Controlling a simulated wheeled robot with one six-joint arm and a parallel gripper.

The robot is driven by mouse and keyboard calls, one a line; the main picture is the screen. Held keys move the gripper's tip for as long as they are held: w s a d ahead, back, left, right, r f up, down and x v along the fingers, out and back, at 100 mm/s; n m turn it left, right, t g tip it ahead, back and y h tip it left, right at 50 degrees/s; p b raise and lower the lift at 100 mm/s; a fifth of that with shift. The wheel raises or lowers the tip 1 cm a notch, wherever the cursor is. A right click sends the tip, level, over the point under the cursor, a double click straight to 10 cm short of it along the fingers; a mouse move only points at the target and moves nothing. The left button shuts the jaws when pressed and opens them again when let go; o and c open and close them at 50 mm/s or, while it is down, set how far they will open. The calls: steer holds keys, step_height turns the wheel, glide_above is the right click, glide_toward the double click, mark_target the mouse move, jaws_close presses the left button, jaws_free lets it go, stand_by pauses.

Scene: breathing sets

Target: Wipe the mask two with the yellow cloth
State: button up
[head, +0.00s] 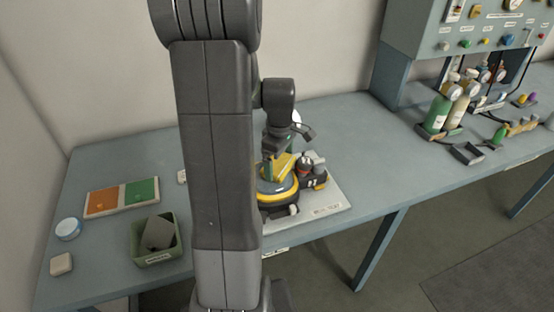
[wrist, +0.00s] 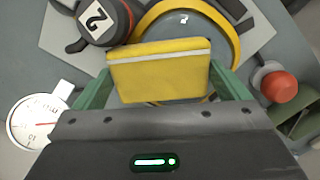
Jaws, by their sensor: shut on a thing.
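My gripper (head: 278,152) is shut on the yellow cloth (wrist: 160,72), a folded pad with a pale stripe, held between green fingers in the wrist view. The cloth (head: 284,164) is over a round grey piece with a yellow rim (head: 262,197), which also shows in the wrist view (wrist: 222,28). A small mark on its face is too small to read surely. Beside it a dark and red part with a white tag reading 2 (wrist: 97,20) lies in the wrist view. I cannot tell whether the cloth touches the grey face.
A white board (head: 335,203) lies under the round piece, with dark, red-topped parts (head: 312,172) on its right. A gauge (wrist: 38,122) and red knob (wrist: 279,87) flank my gripper. A green bin (head: 140,258) and an orange-green tray (head: 88,212) stand left; bottles (head: 440,112) stand far right.

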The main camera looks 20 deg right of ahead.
steer(key=shift+s+a+r, duration=0.1)
steer(key=shift+a, duration=3.5)
steer(key=shift+r+p, duration=2.15)
steer(key=shift+r, duration=0.75)
step_height(320, 180, up, 3)
steer(key=shift+f+p, duration=0.1)
steer(key=shift+p, duration=1.05)
steer(key=shift+f, duration=0.1)
